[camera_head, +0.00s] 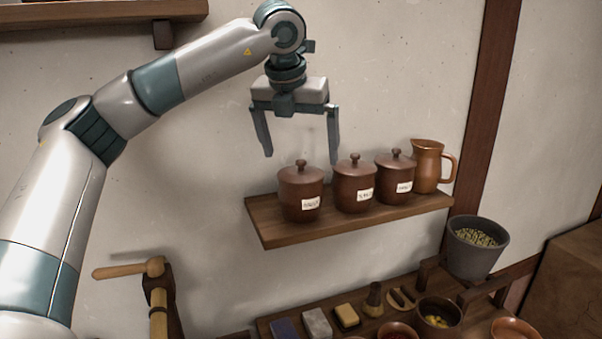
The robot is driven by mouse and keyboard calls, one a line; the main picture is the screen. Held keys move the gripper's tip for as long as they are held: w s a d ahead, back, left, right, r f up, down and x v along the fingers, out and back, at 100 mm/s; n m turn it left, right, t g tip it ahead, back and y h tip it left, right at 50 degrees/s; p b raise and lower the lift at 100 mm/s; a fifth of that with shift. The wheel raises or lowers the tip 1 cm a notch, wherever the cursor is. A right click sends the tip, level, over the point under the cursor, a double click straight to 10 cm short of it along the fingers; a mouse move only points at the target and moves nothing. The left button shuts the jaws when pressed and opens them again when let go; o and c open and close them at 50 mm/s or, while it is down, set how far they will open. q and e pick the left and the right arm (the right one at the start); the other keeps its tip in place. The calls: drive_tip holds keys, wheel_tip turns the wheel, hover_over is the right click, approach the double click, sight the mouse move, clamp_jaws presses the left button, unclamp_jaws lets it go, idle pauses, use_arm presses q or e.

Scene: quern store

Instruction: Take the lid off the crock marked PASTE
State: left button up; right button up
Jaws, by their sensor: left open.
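Three brown lidded crocks with white labels stand in a row on a wooden wall shelf (350,223): a left crock (290,205), a middle crock (345,195) and a right crock (386,190). The label writing is too small to read, so I cannot tell which is marked PASTE. Each lid with a round knob sits on its crock: left lid (301,174), middle lid (354,166), right lid (396,161). My left gripper (302,155) is open and empty, fingers pointing down, above the left crock's lid and apart from it. My right gripper is not in view.
A copper jug (427,168) stands at the shelf's right end, close to the right crock. Another shelf (100,12) is at upper left. The wall left of the crocks is clear.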

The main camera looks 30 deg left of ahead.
sight(300, 160)
use_arm(q)
drive_tip(key=shift+w+a+f+p, duration=0.2)
drive_tip(key=shift+w+f+p, duration=0.15)
drive_tip(key=shift+f+p, duration=0.25)
drive_tip(key=shift+p+x, duration=0.45)
drive_tip(key=shift+x, duration=0.6)
drive_tip(key=shift+w+f, duration=0.1)
drive_tip(key=shift+f, duration=0.35)
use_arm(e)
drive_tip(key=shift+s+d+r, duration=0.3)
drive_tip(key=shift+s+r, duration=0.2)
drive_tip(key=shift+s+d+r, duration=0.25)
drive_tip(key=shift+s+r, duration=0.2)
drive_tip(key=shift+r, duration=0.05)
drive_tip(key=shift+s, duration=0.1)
use_arm(q)
drive_tip(key=c, duration=1.2)
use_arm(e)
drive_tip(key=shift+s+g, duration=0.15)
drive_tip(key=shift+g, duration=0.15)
